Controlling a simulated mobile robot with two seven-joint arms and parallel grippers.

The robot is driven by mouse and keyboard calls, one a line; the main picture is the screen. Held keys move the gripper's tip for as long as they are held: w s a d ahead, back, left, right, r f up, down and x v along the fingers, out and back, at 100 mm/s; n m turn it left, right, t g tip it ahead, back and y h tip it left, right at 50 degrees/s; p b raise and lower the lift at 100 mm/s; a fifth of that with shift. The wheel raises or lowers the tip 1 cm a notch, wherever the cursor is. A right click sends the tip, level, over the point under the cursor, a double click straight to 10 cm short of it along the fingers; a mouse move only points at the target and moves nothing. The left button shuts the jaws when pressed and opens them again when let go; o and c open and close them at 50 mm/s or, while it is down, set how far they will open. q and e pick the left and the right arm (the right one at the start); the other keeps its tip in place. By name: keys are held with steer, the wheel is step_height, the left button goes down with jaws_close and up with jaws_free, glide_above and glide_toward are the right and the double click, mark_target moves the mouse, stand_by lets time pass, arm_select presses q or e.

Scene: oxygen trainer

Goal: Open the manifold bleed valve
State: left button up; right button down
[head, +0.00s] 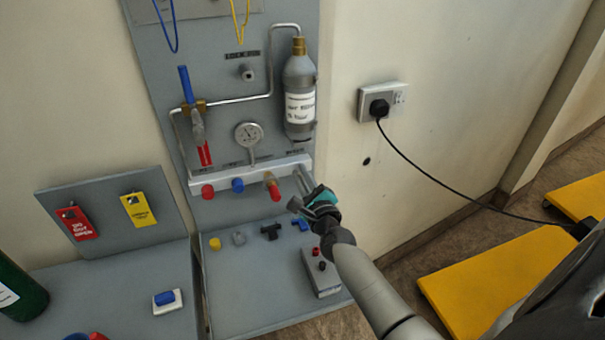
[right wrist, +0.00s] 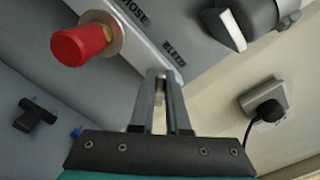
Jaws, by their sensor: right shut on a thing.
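The manifold (head: 225,181) is a pale horizontal bar low on the grey panel, with red, blue and red caps along its front. Its right end carries the label BLEED (right wrist: 174,53) in the right wrist view. My right gripper (head: 303,180) is at that end, and it also shows in the right wrist view (right wrist: 159,76). Its fingers are shut on the small metallic bleed valve (right wrist: 159,92), which is mostly hidden between them. The red cap (right wrist: 80,45) by the HOSE label is left of the fingers, apart from them. My left gripper is not in view.
A pressure gauge (head: 249,135) and a grey cylinder (head: 299,85) are above the manifold. Small fittings and a grey box (head: 321,275) are on the shelf below. A plugged socket (head: 382,102) with a black cable is on the wall at right.

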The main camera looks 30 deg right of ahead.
steer(key=n, duration=0.3)
steer(key=shift+n+p, duration=0.35)
steer(key=shift+n, duration=0.05)
steer(key=n, duration=0.3)
steer(key=shift+a+f+n+p, duration=0.1)
steer(key=shift+f+n+p, duration=0.05)
steer(key=shift+n+p, duration=0.2)
steer(key=n+p, duration=0.1)
steer(key=n, duration=0.5)
steer(key=shift+f+n+p, duration=0.2)
steer(key=shift+n+p, duration=0.05)
steer(key=shift+p, duration=0.1)
steer(key=n+p, duration=0.1)
steer(key=n, duration=0.6)
steer(key=shift+f+p, duration=0.15)
steer(key=shift+p, duration=0.2)
steer(key=n, duration=0.6)
steer(key=shift+d+f+p, duration=0.1)
steer(key=shift+d+p, duration=0.2)
steer(key=shift+p, duration=0.1)
steer(key=shift+n, duration=0.4)
steer(key=c, duration=0.9)
jaws_free()
